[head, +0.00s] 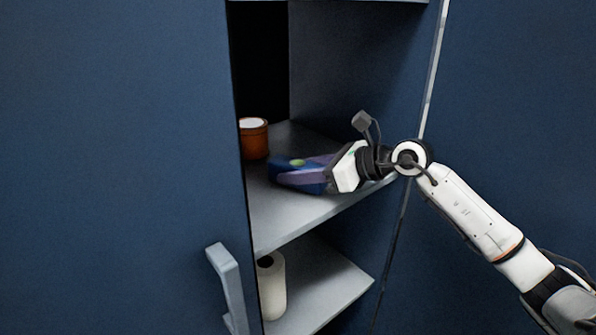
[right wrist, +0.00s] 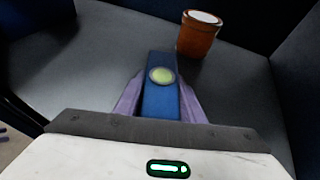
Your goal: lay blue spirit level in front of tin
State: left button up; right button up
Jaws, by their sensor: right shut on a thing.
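The blue spirit level (right wrist: 158,68) with its round yellow-green vial is between the purple fingers of my right gripper (right wrist: 160,98), which is shut on it. In the head view the level (head: 298,163) is over the upper shelf, partly hidden by the right gripper (head: 300,175). I cannot tell whether the level touches the shelf. The tin (head: 253,140) is orange-brown with a pale top and stands upright at the left of the shelf. In the right wrist view the tin (right wrist: 198,36) is beyond the level, to its right, apart from it. My left gripper is not in view.
The upper grey shelf (head: 275,220) has bare room in front of the tin. A white roll (head: 271,285) stands on the lower shelf. A blue cabinet door with a grey handle (head: 226,280) is at the left, and a side panel edge (head: 432,75) is at the right.

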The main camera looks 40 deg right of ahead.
jog(key=shift+f, duration=0.3)
jog(key=o, duration=1.4)
jog(key=shift+s+d+r+b, duration=0.1)
jog(key=shift+s+d+b, duration=0.2)
jog(key=shift+s+b, duration=0.15)
jog(key=b+v, duration=0.1)
jog(key=v, duration=0.6)
jog(key=shift+s+d+r+b, duration=0.1)
jog(key=shift+s+r+b, duration=0.15)
jog(key=shift+b, duration=0.15)
jog(key=shift+v, duration=0.8)
